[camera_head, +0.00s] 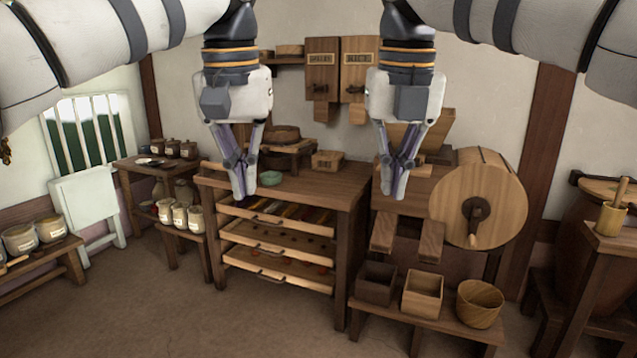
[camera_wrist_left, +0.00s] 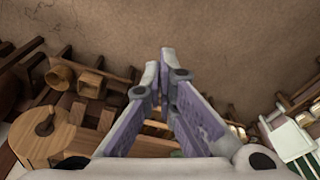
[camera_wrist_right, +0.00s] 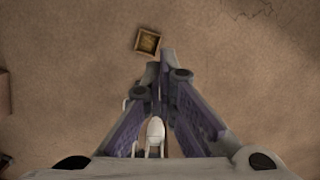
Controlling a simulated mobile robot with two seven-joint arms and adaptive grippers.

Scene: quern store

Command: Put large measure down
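No measure is in either gripper. Three wooden vessels stand on the low bench: a dark square box (camera_head: 375,283), a lighter square box (camera_head: 422,293) and a round tub (camera_head: 480,303). I cannot tell which is the large measure. Another square wooden box (camera_wrist_right: 147,42) with brownish contents shows on the floor in the right wrist view. My left gripper (camera_head: 244,190) hangs in front of the drawer table, fingertips together. It shows in its wrist view (camera_wrist_left: 160,60). My right gripper (camera_head: 392,190) hangs before the mill, also with its tips together (camera_wrist_right: 162,60).
The drawer table (camera_head: 325,187) carries a green bowl (camera_head: 270,178). The mill's round wooden drum (camera_head: 480,198) stands right of it. A stool at the right edge holds a wooden mortar (camera_head: 612,218). Jars (camera_head: 180,215) stand at left. The front floor is open.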

